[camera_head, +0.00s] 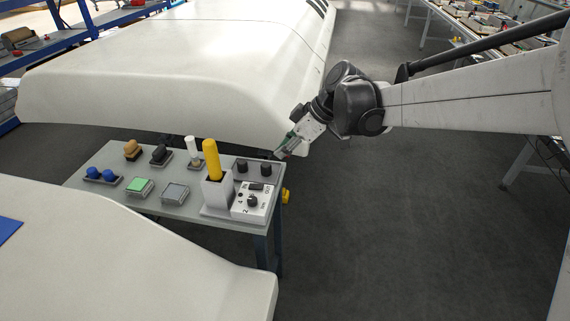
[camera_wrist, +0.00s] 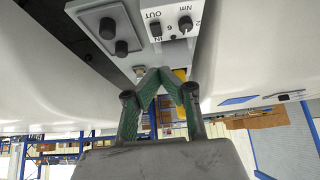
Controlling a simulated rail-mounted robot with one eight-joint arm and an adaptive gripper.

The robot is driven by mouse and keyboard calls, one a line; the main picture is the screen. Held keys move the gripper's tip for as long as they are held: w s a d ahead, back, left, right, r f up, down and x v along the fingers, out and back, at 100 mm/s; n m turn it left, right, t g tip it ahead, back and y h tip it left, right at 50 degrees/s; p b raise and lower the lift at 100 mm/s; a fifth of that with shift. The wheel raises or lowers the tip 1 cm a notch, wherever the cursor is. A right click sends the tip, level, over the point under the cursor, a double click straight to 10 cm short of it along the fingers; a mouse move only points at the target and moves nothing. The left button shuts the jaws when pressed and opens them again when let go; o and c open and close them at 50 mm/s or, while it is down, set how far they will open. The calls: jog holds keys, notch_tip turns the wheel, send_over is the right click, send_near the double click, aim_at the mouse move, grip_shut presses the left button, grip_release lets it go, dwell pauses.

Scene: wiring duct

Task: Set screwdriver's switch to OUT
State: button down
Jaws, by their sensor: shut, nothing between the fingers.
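The screwdriver (camera_head: 211,160) has a yellow handle and stands upright in a light grey holder (camera_head: 216,192) at the right end of the small table. Beside it is its white control panel (camera_head: 241,211), with a round black dial (camera_head: 252,201) and a small dark switch (camera_head: 257,187). In the wrist view the panel (camera_wrist: 171,45) is at the top, with the dial (camera_wrist: 185,23) and a dark switch (camera_wrist: 156,29) between the OUT and IN marks. Which way the switch is set is too small to tell. My gripper (camera_head: 278,155) is shut and empty, above the table's back right corner; its green fingertips meet in the wrist view (camera_wrist: 160,70), apart from the panel.
A grey plate with two black knobs (camera_head: 242,166) lies behind the panel, close to my fingers. A yellow knob (camera_head: 286,196) sticks out from the table's right side. Several buttons and handles fill the table's left. Large white bodies (camera_head: 180,60) stand behind and in front; right floor is clear.

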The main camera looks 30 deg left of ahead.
send_over(260, 186)
jog(key=d, duration=0.1)
notch_tip(260, 186, down, 8)
jog(key=shift+w+d+r+b, duration=0.1)
jog(key=shift+b, duration=0.2)
notch_tip(260, 186, down, 2)
jog(key=shift+f, duration=0.2)
jog(key=shift+w+d+f, duration=0.1)
jog(key=shift+d+f, duration=0.15)
jog(key=shift+f, duration=0.65)
